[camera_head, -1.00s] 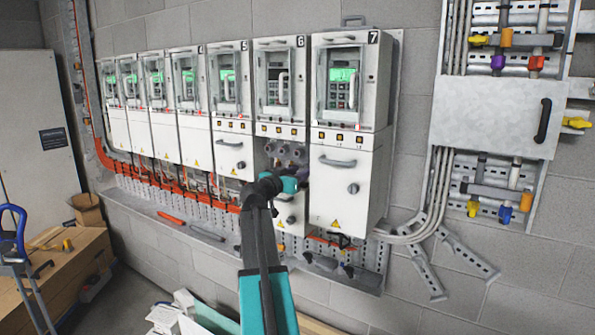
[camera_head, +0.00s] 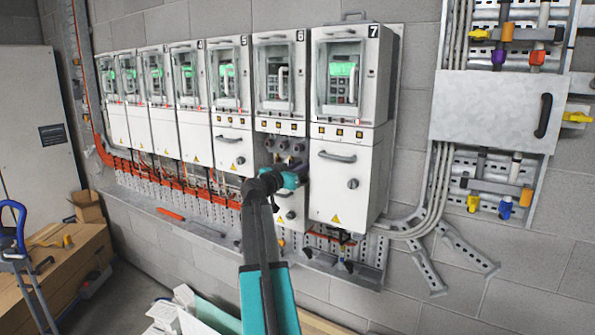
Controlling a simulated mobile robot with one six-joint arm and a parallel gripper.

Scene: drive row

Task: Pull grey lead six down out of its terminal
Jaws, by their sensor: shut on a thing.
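Drive six (camera_head: 282,82) is the tall white cabinet marked 6, second from the right in the row. Below its upper door, its terminal bay is open and shows several round dark grey terminals (camera_head: 284,144) in a row. My gripper (camera_head: 296,176), teal and black, is at this bay just below the terminals, beside the left side of drive seven (camera_head: 345,176). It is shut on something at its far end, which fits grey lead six. The jaws and lead are small and largely hidden behind the wrist, so I cannot tell whether the lead's top is still in its terminal.
An orange cable run (camera_head: 119,163) and slotted trunking (camera_head: 177,196) pass under the drives. A narrow ledge (camera_head: 195,229) runs below. A grey switch box (camera_head: 494,110) with pipes is on the right wall. A blue-handled tool stand (camera_head: 14,222) is at the left.

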